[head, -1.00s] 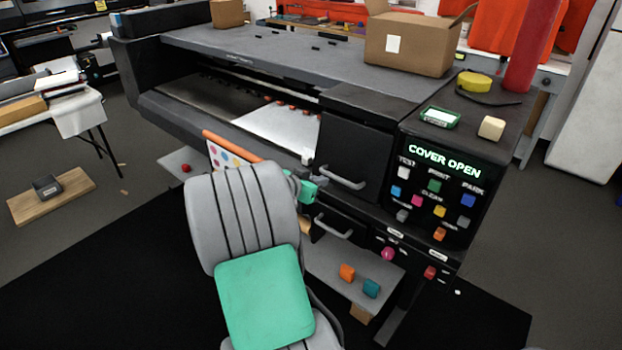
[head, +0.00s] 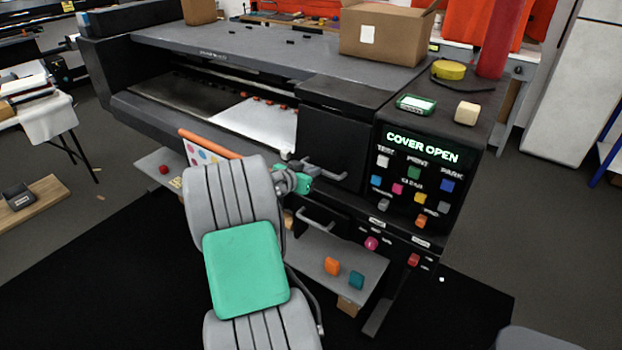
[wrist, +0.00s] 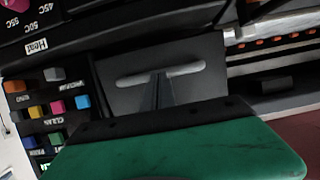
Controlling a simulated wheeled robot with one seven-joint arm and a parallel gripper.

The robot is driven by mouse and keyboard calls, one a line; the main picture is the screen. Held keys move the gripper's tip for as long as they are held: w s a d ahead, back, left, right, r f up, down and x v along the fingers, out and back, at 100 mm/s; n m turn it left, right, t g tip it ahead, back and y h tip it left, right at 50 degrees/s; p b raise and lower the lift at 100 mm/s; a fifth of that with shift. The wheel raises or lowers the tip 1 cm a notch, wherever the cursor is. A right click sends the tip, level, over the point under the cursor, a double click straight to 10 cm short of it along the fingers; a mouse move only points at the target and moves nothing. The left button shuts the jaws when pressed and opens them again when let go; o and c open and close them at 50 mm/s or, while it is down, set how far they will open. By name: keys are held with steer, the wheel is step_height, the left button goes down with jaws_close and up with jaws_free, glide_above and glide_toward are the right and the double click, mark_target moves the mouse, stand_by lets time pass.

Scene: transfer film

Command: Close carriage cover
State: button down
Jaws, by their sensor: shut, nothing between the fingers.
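The carriage cover (head: 331,142) is a dark box-like panel at the right front of the printer, with a pale bar handle (head: 328,174) near its lower edge. The printer display reads COVER OPEN (head: 422,148). My gripper (head: 306,183), with green parts, is just below and left of the handle in the head view. In the wrist view, the cover's dark face (wrist: 120,98) and pale handle (wrist: 187,70) appear upside down. My dark fingers (wrist: 157,90) are shut and empty, overlapping the handle's middle; contact is unclear. My green hand part hides the lower wrist view.
A button panel (head: 410,185) is right of the cover. A second handle (head: 318,216) is below it. A shelf (head: 312,258) holds an orange block (head: 332,266) and a teal block (head: 356,281). A cardboard box (head: 385,35) stands on top.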

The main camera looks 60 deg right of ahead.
mark_target(326, 169)
steer(key=d+b, duration=0.1)
steer(key=b, duration=0.1)
steer(key=d+f+h+b, duration=0.1)
steer(key=b, duration=0.1)
steer(key=d+f+h+b, duration=0.1)
steer(key=b, duration=0.2)
steer(key=shift+s+f, duration=0.25)
steer(key=shift+r+g, duration=0.3)
steer(key=shift+r, duration=0.05)
steer(key=shift+a, duration=0.1)
